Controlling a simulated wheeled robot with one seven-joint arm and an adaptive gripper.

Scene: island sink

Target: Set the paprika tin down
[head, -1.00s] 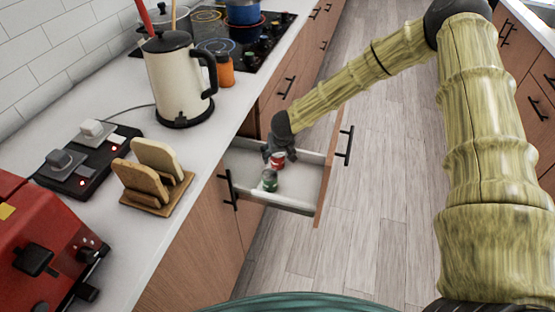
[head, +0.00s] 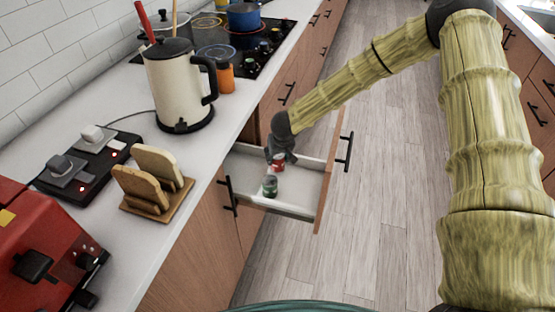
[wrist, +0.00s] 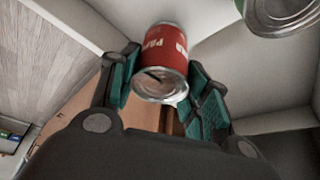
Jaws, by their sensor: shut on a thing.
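The red paprika tin (head: 279,161) is at my gripper (head: 277,157), inside the open drawer (head: 307,187). In the wrist view the tin (wrist: 165,48) sits between the two green-padded fingers of my gripper (wrist: 160,82). The fingers are shut on it, and its bare metal end faces the camera. A green tin (head: 270,186) stands in the drawer close to the red one. It also shows at the top right of the wrist view (wrist: 283,14). Whether the red tin touches the drawer floor is hard to tell.
The drawer's front has a black handle (head: 345,151). The drawer floor to the right of the tins is free. A cream kettle (head: 175,90), an orange jar (head: 226,78), a toast rack (head: 155,180) and a red appliance (head: 40,245) stand on the counter above.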

